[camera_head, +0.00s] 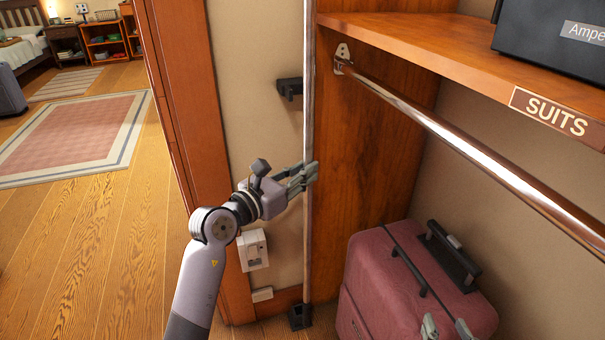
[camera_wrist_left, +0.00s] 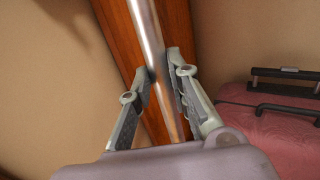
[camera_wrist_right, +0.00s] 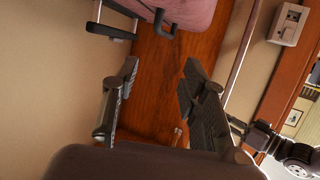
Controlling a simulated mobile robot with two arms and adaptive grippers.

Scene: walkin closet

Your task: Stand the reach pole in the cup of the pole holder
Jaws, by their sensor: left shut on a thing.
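The reach pole (camera_head: 308,110) is a long thin metal rod, standing nearly upright against the closet's side panel. My left gripper (camera_head: 303,178) is shut on it at mid-height; in the left wrist view (camera_wrist_left: 160,72) the pole (camera_wrist_left: 148,30) runs between the fingers. The holder's black cup (camera_head: 299,317) is on the floor at the panel's foot. The pole's lower end meets the cup in the picture; I cannot tell whether it is inside or just above. A black bracket (camera_head: 289,87) is on the wall beside the pole. My right gripper (camera_wrist_right: 160,66) is open and empty, low before the suitcase.
A pink suitcase (camera_head: 385,275) stands right of the pole. A metal hanging rail (camera_head: 450,130) and wooden shelf (camera_head: 430,35) with a dark box (camera_head: 550,35) are above. A white wall box (camera_head: 252,250) is left of the pole. Open floor with a rug (camera_head: 75,140) lies left.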

